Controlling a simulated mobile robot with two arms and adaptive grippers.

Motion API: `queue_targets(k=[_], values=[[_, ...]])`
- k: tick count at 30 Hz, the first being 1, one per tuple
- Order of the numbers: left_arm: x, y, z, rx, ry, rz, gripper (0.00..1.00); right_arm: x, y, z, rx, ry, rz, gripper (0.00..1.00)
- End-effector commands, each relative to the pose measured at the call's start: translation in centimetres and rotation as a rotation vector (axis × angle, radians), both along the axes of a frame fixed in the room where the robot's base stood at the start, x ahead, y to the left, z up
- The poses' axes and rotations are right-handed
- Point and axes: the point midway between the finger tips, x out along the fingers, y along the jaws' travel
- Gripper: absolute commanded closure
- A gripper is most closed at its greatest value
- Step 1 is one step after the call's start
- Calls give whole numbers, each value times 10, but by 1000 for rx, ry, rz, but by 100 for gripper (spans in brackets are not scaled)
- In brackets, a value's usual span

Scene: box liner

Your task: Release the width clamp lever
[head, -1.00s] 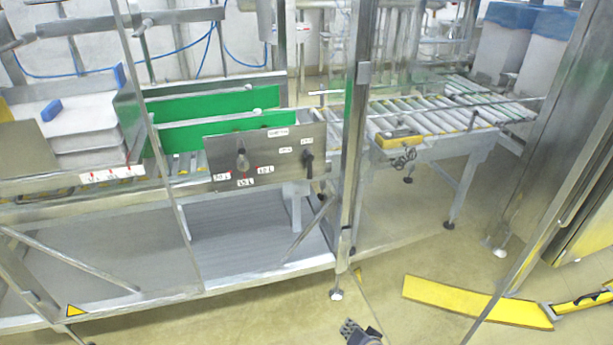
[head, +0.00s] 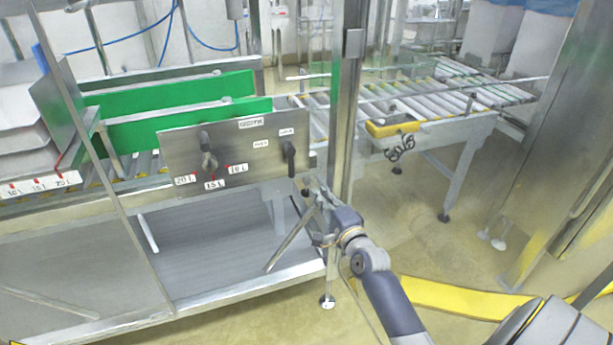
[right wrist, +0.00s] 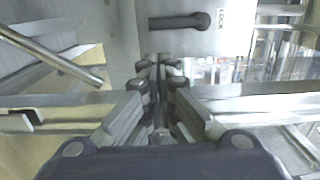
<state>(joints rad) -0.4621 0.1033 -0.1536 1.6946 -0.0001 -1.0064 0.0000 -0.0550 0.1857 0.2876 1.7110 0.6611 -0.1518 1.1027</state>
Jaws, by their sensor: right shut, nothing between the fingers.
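The black clamp lever (head: 290,158) sits on the right part of a steel panel (head: 225,160) and points down from its pivot. The lever also shows in the right wrist view (right wrist: 178,21), lying sideways with a small LOCK label (right wrist: 222,18) beside its pivot end. My right gripper (head: 320,188) is just right of and below the lever, apart from it. In the right wrist view its fingers (right wrist: 158,62) are together and empty, with the lever beyond the tips. My left gripper is not in view.
A steel post (head: 347,100) stands right beside my right gripper. Green guide plates (head: 185,125) are behind the panel. A roller conveyor (head: 430,105) is at the back right.

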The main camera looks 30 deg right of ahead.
Motion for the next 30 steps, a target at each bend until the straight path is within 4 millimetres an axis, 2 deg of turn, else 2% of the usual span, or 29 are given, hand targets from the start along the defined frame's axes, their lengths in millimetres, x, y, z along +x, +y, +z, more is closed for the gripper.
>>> queue_targets(k=[4,8,15,21,30], values=[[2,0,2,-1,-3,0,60,6,-1,-1,-1,1,0,100],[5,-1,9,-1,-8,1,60,22,-4,-1,-1,-1,0,100],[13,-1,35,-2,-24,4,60,62,-12,-2,-3,1,0,100],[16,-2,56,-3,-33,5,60,86,-16,-2,-3,2,0,100],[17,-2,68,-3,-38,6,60,98,-19,-1,-2,1,0,100]])
